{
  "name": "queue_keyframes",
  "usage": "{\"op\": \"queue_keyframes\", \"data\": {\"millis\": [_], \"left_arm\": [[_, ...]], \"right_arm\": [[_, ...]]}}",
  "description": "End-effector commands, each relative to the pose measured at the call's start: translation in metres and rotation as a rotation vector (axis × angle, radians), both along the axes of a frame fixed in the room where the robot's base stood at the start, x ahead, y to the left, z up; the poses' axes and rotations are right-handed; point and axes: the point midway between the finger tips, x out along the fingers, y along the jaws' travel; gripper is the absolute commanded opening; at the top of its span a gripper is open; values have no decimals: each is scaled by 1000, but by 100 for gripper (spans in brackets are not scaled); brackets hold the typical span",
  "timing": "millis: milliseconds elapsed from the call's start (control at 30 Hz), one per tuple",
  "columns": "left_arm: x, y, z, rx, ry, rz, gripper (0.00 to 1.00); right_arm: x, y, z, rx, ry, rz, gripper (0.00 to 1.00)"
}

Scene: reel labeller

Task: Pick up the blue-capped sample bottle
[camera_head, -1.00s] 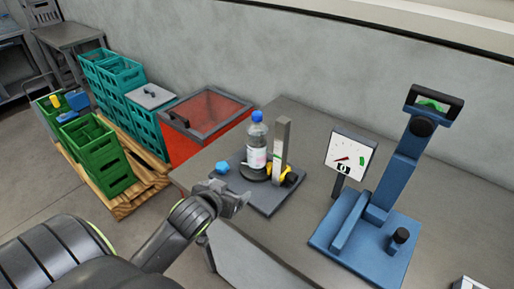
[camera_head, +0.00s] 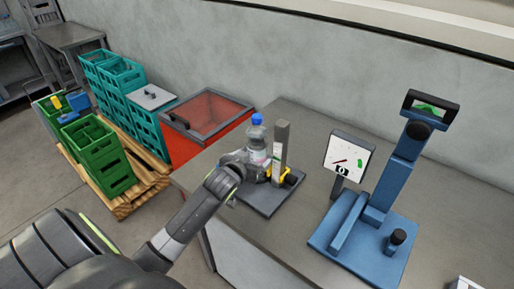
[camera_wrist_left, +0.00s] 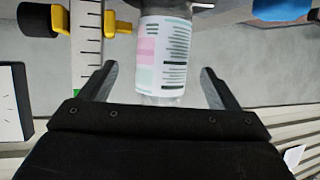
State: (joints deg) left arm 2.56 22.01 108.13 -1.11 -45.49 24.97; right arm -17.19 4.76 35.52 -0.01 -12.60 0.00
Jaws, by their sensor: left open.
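The blue-capped sample bottle (camera_head: 257,137) stands upright on a dark fixture plate (camera_head: 262,206) at the bench's left part, close beside a grey post. Its blue cap shows in the head view; its lower part is hidden by my gripper. My left gripper (camera_head: 243,163) is at the bottle's front left side. In the left wrist view the bottle's white label with pink and green patches (camera_wrist_left: 163,50) lies between the two fingers of the open left gripper (camera_wrist_left: 158,85), with gaps on both sides. My right gripper is not in view.
A grey upright post (camera_head: 281,146) with a scale and yellow clamp parts (camera_head: 290,177) stands right of the bottle. A dial gauge (camera_head: 350,153) and a blue press-like stand (camera_head: 390,185) are farther right. A red-lidded box (camera_head: 207,112) and crates (camera_head: 100,160) stand left.

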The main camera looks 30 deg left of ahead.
Motion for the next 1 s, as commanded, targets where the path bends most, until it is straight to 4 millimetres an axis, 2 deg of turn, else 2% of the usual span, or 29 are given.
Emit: {"op": "queue_keyframes", "data": {"millis": [267, 600, 1000], "left_arm": [[12, 3, -3, 0, 1, 0, 83], [46, 11, -16, -2, 2, 1, 83], [52, 13, -20, -1, 1, -1, 82]], "right_arm": [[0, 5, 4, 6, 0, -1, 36], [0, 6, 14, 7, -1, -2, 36], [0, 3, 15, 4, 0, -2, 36]]}}
